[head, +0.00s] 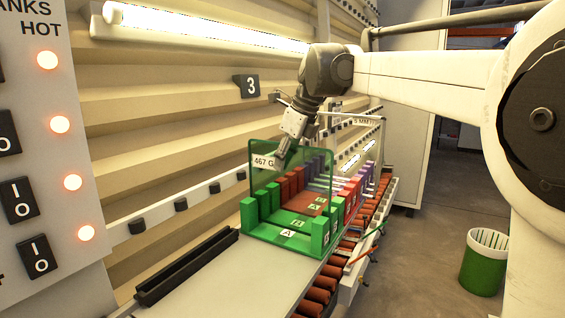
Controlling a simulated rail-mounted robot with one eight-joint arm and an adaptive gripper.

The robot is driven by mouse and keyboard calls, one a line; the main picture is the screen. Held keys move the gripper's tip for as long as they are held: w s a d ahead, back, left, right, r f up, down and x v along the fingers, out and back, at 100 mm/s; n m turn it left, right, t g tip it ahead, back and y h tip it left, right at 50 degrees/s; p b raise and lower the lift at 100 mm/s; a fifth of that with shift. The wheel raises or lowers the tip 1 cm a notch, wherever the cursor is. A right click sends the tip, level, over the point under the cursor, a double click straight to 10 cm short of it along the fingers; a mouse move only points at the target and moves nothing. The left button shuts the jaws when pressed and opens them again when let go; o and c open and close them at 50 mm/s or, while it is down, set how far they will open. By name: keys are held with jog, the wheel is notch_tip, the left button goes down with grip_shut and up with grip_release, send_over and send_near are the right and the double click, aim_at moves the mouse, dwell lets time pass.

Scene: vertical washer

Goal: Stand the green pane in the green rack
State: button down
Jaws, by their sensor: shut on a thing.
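The translucent green pane (321,162) is upright, with a white label reading "467 G" near its upper left. My gripper (285,158) is shut on the pane near its top edge, and the arm reaches in from the upper right. The green rack (262,236) stands on the conveyor, with green posts along its sides and letter tags, A and B among them, on its floor. The pane is over the rack, its lower part among or behind the posts. I cannot tell whether its bottom edge is in a slot or touches the rack floor.
Red and purple racks (352,192) stand in line behind the green one. A long black channel (188,266) lies on the pale surface at the front left. The ribbed wall is close on the left. A green bin (482,268) stands on the floor at right.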

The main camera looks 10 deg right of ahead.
jog(key=shift+f, duration=0.6)
dwell(0.8)
jog(key=c, duration=1.8)
grip_release()
jog(key=v, duration=1.2)
jog(key=s+f+n+t+h, duration=0.1)
jog(key=s+f+n, duration=0.8)
jog(key=s+f, duration=0.1)
jog(key=s+f+n+t+h+b, duration=0.1)
jog(key=s+f+n, duration=0.7)
jog(key=s+f, duration=0.2)
jog(key=s+f+n+t+h+b, duration=0.1)
jog(key=s+f+n+t, duration=0.1)
jog(key=s+f+n, duration=0.7)
jog(key=shift+s+f+n, duration=0.15)
jog(key=shift+s+f, duration=0.15)
jog(key=shift+f, duration=0.7)
jog(key=shift+s+f+n, duration=0.15)
jog(key=shift+s+f, duration=0.15)
jog(key=shift+f, duration=0.65)
